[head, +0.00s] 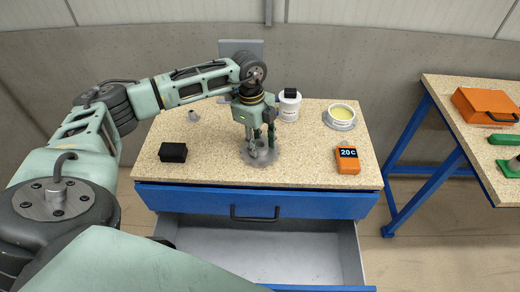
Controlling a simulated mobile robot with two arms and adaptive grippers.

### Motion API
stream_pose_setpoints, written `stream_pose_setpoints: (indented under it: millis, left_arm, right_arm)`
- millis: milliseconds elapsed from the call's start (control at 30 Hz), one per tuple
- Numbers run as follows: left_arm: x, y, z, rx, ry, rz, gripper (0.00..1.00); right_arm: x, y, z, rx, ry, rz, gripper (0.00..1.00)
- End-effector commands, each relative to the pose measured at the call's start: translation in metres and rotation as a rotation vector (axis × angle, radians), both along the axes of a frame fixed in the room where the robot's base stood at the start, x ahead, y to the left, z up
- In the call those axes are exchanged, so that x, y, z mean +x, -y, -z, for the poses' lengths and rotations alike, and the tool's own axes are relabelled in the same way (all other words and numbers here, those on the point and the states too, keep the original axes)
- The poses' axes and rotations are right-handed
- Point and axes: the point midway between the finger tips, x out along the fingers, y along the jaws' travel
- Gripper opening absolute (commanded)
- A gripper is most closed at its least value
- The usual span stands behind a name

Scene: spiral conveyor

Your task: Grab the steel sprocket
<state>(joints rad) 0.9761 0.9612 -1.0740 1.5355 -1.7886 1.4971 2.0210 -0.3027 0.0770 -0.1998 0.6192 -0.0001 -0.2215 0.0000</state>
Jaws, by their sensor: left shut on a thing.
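The steel sprocket (258,159) is a grey toothed disc on the speckled tabletop (210,165), near the middle of the front half. My left gripper (262,148) points down over it with its fingers shut on the sprocket's raised middle part. The fingers hide part of the sprocket. I cannot tell whether the sprocket is lifted off the tabletop. My right gripper is not in view.
A black box (173,152) lies left; an orange device reading 20 C (347,160) lies right. A white tub (289,106) and a dish with yellow contents (341,116) stand behind. The blue-fronted drawer (262,245) below is open. Another bench holds an orange case (486,105).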

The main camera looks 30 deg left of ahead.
Motion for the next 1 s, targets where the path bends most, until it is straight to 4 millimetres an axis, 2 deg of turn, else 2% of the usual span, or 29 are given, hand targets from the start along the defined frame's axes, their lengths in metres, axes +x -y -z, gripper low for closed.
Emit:
stream_pose_setpoints:
  millis: [133, 567, 733, 867, 900, 1000]
  left_arm:
    - [-0.001, 0.0, 0.0, -0.001, -0.002, 0.001, 0.0]
    - [0.001, 0.001, -0.004, -0.002, 0.003, 0.001, 0.0]
    - [0.001, 0.0, -0.019, -0.002, 0.004, 0.002, 0.0]
    - [0.002, 0.0, -0.043, -0.001, 0.008, 0.0, 0.0]
    - [0.001, 0.014, -0.046, -0.005, 0.006, 0.008, 0.0]
    - [0.002, 0.036, -0.059, -0.004, 0.006, 0.009, 0.0]
  right_arm:
    - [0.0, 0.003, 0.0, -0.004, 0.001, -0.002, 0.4]
    - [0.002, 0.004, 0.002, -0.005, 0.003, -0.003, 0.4]
    - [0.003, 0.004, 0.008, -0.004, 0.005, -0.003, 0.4]
    - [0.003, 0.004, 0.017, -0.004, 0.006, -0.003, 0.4]
    - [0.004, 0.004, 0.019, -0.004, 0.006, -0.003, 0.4]
    - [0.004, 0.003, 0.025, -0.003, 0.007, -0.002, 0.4]
